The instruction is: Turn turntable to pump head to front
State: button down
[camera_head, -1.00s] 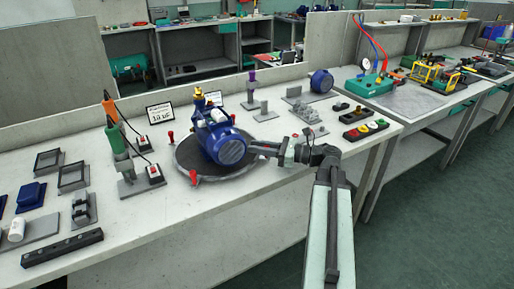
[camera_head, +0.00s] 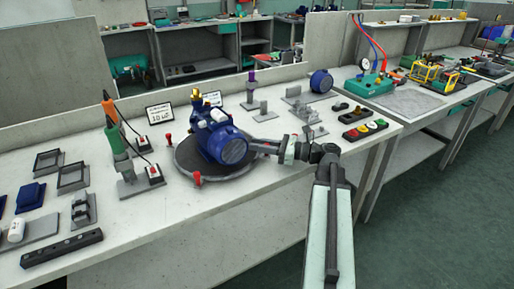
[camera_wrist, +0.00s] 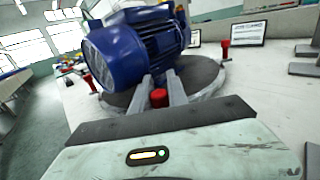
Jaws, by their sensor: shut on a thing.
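The grey round turntable (camera_head: 190,163) lies on the bench and carries a blue pump (camera_head: 222,146). The pump's round motor end faces front right, and its brass fittings (camera_head: 196,97) are at the back left. Red pegs stand at the turntable's rim, one at the front (camera_head: 197,178) and one at the back left (camera_head: 168,140). My gripper (camera_head: 258,148) reaches in from the right. In the wrist view its fingers are shut on a red peg (camera_wrist: 159,97) at the rim, just below the motor. The head view hides this peg.
Grey fixtures (camera_head: 300,97) and a button box (camera_head: 366,130) are to the right. The bench front before the turntable is clear.

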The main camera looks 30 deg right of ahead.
jog(key=shift+w+d, duration=0.45)
jog(key=shift+w, duration=0.15)
jog(key=shift+w+d, duration=0.4)
jog(key=shift+w, duration=0.2)
jog(key=shift+a, duration=0.1)
jog(key=c, duration=1.3)
grip_release()
jog(key=v, duration=0.8)
jog(key=shift+c, duration=0.3)
